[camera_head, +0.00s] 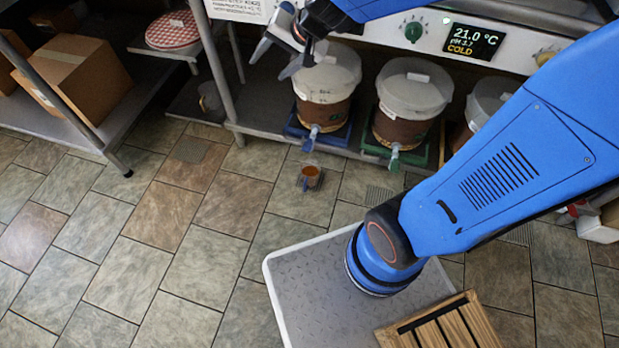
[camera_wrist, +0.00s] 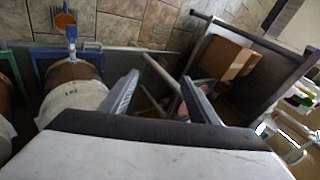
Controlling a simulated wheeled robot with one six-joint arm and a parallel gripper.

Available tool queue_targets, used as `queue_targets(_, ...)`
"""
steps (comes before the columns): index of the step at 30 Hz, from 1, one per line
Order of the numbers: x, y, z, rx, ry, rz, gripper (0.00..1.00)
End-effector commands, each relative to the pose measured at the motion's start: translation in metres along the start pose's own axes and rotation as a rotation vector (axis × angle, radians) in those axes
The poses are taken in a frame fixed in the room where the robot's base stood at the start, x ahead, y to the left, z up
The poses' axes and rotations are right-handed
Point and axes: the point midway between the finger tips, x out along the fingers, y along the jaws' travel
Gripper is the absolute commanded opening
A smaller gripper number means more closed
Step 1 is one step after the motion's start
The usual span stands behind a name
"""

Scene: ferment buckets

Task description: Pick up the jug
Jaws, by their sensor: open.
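A small jug (camera_head: 311,177) with orange-brown contents and a bluish handle stands on the tiled floor, below and in front of the left bucket's tap. It also shows at the top left of the wrist view (camera_wrist: 65,20). My gripper (camera_head: 275,59) is open and empty, up beside the left bucket's lid in the head view. In the wrist view its two fingers (camera_wrist: 161,79) are spread apart with nothing between them. The gripper is well above the jug and apart from it. A grey jug-like vessel (camera_head: 211,102) stands at the left, partly behind a rack post.
White-lidded ferment buckets (camera_head: 327,75) (camera_head: 411,95) stand on blue and green trays under a control panel (camera_head: 474,40). Cardboard boxes (camera_head: 75,75) sit on a shelf at left. A wooden crate (camera_head: 445,325) lies on my grey base. The floor at left is clear.

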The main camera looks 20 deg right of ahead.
Motion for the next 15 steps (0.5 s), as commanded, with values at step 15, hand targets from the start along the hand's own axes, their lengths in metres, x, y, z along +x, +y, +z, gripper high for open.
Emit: queue_targets(15, 0.165, 0.019, -0.05, 0.501, 0.116, 0.085, 0.55)
